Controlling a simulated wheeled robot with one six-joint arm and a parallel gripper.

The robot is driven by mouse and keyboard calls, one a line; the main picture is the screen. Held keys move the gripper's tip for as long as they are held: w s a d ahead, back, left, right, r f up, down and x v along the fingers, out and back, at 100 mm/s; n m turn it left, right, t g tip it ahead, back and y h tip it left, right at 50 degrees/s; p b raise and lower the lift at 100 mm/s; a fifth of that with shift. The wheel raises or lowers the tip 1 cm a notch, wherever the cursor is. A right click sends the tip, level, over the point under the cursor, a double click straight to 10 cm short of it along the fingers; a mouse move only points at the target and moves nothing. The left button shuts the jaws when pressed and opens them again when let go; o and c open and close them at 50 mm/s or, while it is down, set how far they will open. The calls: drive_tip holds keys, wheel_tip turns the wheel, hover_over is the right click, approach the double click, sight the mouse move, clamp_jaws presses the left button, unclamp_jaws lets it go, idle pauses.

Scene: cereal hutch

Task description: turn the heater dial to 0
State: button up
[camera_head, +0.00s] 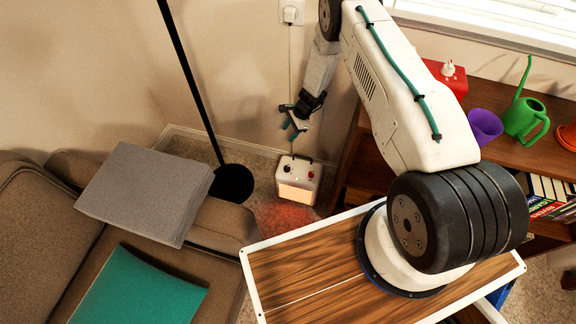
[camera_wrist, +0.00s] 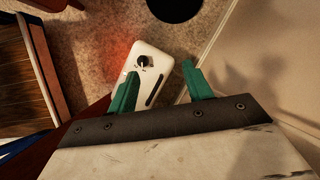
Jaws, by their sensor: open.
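The heater (camera_head: 297,183) is a small white box on the carpet, with a black top handle and a glowing orange front. The red knob is not seen there. My gripper (camera_head: 288,121) is open and empty above the heater, its teal fingers (camera_wrist: 161,70) apart and not touching the dial.
A black lamp pole and round base (camera_head: 232,184) stand left of the heater, beside the sofa (camera_head: 215,225). The wall (camera_head: 240,90) is behind. A wooden shelf (camera_head: 490,100) with a purple cup (camera_head: 485,126) and green watering can (camera_head: 525,118) is at right.

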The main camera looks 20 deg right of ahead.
drive_tip(key=m, duration=0.2)
approach(287, 166)
drive_tip(key=x, duration=0.9)
drive_tip(key=shift+s, duration=0.1)
drive_tip(key=shift+r, duration=0.1)
drive_tip(key=c, duration=1)
